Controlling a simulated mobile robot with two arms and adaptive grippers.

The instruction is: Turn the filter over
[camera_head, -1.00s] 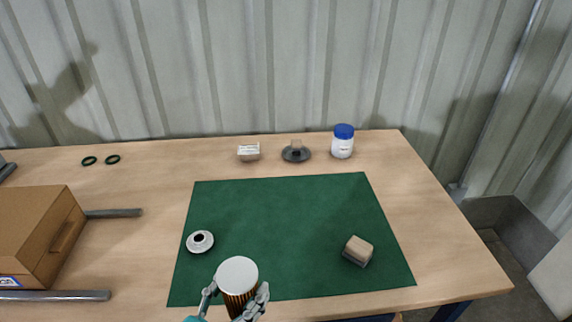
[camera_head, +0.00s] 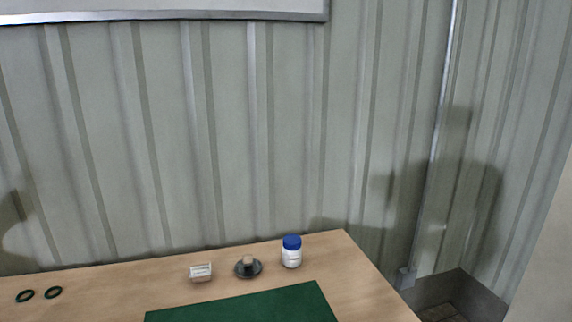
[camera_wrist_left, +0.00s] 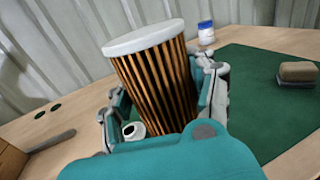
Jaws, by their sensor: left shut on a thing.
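The filter (camera_wrist_left: 154,82) is a cylinder with orange-brown pleats and a white end cap that faces up in the left wrist view. It stands slightly tilted in that picture. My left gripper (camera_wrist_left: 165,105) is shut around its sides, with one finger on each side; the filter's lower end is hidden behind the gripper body. Neither the filter nor a gripper shows in the head view. My right gripper is in neither view.
The green mat (camera_head: 245,305) lies on the wooden table (camera_head: 100,298). Two green rings (camera_head: 40,294) lie left. A block (camera_wrist_left: 297,74) sits on the mat.

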